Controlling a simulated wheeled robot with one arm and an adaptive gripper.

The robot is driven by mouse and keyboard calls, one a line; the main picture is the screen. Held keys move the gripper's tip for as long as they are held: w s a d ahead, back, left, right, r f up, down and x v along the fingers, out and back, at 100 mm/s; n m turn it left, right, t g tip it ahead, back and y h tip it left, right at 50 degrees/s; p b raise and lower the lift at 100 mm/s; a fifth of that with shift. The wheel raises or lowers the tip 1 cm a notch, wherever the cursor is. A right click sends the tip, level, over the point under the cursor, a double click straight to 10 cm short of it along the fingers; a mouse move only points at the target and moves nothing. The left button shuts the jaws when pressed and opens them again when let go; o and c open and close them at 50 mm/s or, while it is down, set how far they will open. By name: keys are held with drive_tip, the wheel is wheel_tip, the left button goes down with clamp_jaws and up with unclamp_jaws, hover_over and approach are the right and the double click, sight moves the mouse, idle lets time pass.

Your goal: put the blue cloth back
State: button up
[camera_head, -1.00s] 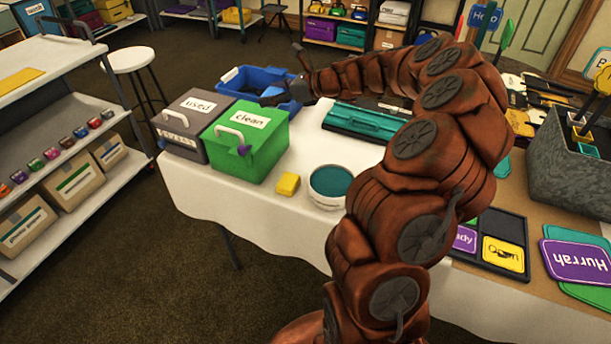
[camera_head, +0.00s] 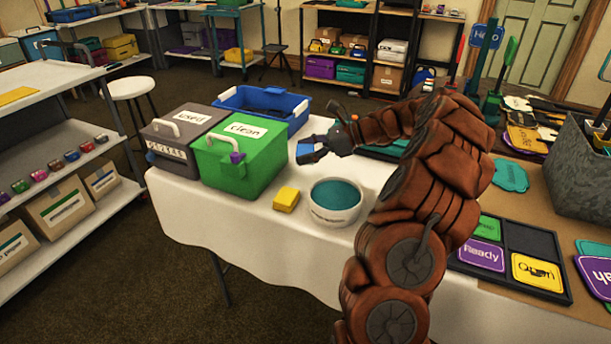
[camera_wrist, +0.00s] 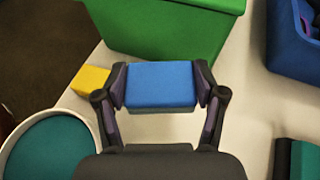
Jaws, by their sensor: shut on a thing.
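My gripper (camera_head: 318,148) is shut on the folded blue cloth (camera_wrist: 160,85), with one finger on each side of it. In the head view the blue cloth (camera_head: 306,152) hangs above the white table, to the right of the green box (camera_head: 235,165) labelled "clean". The grey box (camera_head: 172,158) labelled "used" stands to the left of the green one. Both boxes have their lids on, with white handles. In the wrist view the green box (camera_wrist: 170,25) lies just beyond the cloth.
A yellow block (camera_head: 286,198) and a white tub with teal contents (camera_head: 335,215) stand in front of the green box. A blue bin (camera_head: 285,92) stands behind it. A black tray with sign cards (camera_head: 512,290) lies at the right. Bare tablecloth (camera_head: 240,225) shows at the front.

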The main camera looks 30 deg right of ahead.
sight(307, 177)
drive_tip(key=shift+f+b, duration=0.4)
drive_tip(key=shift+f, duration=2.8)
drive_tip(key=o, duration=0.8)
drive_tip(key=shift+s+d+r, duration=0.1)
drive_tip(key=shift+d+r, duration=0.1)
drive_tip(key=shift+d, duration=0.05)
drive_tip(key=p+v, duration=0.1)
drive_tip(key=v, duration=1)
drive_tip(key=shift+s+d+r, duration=0.1)
drive_tip(key=shift+s+d, duration=0.05)
drive_tip(key=shift+s, duration=0.05)
